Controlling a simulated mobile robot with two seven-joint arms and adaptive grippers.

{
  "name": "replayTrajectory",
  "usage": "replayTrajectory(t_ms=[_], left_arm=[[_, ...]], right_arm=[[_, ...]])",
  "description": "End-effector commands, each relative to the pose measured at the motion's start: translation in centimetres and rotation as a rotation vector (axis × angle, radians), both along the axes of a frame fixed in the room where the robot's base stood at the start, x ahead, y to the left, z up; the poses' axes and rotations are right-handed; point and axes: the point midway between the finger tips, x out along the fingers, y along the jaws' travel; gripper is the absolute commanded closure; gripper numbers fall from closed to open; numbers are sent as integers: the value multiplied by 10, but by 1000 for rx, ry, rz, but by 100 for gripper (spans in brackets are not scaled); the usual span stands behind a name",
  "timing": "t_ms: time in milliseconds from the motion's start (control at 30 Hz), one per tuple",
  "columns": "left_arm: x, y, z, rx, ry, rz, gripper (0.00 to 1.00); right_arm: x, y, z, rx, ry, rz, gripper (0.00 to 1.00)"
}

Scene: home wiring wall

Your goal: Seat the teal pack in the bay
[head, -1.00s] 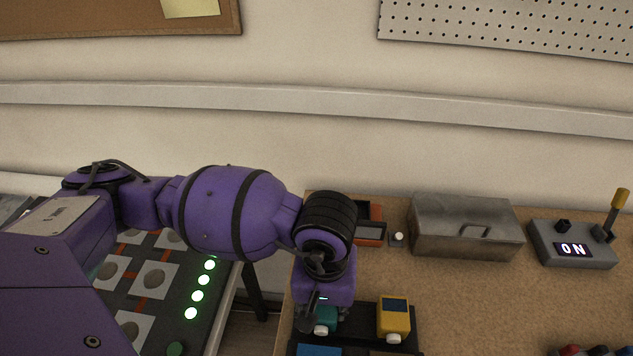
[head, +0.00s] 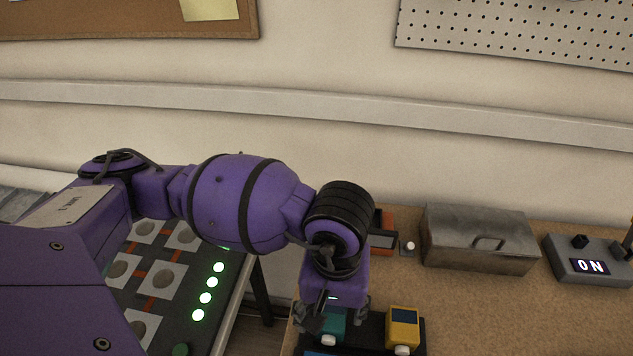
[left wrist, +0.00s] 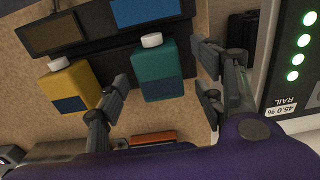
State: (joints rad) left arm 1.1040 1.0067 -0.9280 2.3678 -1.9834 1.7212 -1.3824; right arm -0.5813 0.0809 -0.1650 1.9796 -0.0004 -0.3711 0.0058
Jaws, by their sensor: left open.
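The teal pack (head: 335,327) with a white knob stands in a black rack (head: 419,335) at the front of the tabletop. It shows in the left wrist view (left wrist: 160,72). My left gripper (head: 336,315) is above it, partly covering it in the head view. In the left wrist view my left gripper (left wrist: 165,90) is open, with fingers on either side of the teal pack and visible gaps; it does not hold it. I cannot tell which thing is the bay. My right gripper is not in view.
A yellow pack (head: 403,327) stands close beside the teal one; a blue pack (left wrist: 145,10) is also near. A panel with green lights (head: 205,298) is left, across a gap.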

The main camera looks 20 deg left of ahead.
Motion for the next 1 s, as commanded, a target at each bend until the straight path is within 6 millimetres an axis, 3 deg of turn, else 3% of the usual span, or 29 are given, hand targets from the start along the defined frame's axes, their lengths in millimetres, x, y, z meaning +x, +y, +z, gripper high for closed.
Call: replayTrajectory(t_ms=[200, 400, 833, 1000], left_arm=[[3, -1, 51, -2, -12, -3, 38], [3, -1, 81, -1, -10, -1, 38], [1, -1, 91, -2, -6, -1, 38], [1, -1, 91, -1, -5, -1, 17]], right_arm=[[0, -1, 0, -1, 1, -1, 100], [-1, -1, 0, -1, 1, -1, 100], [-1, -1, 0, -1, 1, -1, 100], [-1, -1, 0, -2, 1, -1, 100]])
